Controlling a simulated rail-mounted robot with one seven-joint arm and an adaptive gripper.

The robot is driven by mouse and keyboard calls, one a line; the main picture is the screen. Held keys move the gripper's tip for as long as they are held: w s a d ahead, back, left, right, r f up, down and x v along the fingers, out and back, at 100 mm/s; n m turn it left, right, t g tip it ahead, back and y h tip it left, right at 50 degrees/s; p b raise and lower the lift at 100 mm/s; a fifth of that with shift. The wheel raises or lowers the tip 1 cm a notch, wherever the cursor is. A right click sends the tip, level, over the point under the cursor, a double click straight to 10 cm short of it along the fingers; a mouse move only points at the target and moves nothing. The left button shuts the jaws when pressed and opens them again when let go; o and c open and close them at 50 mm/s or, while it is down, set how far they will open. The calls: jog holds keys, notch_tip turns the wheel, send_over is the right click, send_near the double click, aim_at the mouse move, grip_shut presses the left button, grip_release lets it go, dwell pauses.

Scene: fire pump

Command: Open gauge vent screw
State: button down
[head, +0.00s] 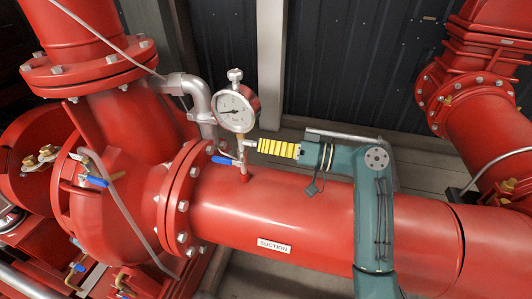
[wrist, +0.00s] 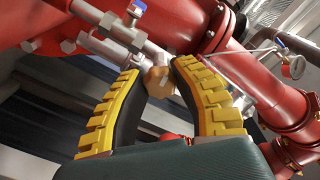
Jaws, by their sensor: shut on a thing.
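The round pressure gauge (head: 237,108) stands on a thin stem above the red suction pipe (head: 290,215) in the head view. A grey knob (head: 235,75) sits on top of the gauge. A brass hex-shaped screw head (wrist: 158,82), which looks like the gauge vent screw, sits at the end of a metal fitting (wrist: 122,30) in the wrist view. My gripper (wrist: 159,70), with yellow ribbed fingers, is shut on this screw head, one fingertip on each side. In the head view my gripper (head: 259,146) reaches in from the right, beside the gauge stem; the screw head is hard to make out there.
A blue valve handle (head: 225,160) lies just left of the stem, close to my fingertips. A bent grey pipe (head: 195,92) and a bolted flange (head: 180,195) stand to the left. A dark corrugated wall (head: 340,65) is behind. The space above the suction pipe to the right holds my arm.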

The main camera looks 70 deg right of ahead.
jog(key=n+b, duration=0.3)
jog(key=shift+f+n, duration=0.25)
jog(key=shift+n, duration=0.15)
jog(key=n+b, duration=0.2)
jog(key=n, duration=0.1)
jog(key=shift+n+b, duration=0.3)
jog(key=shift+b, duration=0.1)
jog(key=n+b, duration=0.4)
jog(key=n, duration=0.2)
jog(key=shift+d+n, duration=0.1)
jog(key=shift+n, duration=0.2)
jog(key=c, duration=0.8)
grip_release()
jog(key=shift+r, duration=0.1)
jog(key=shift+o, duration=0.2)
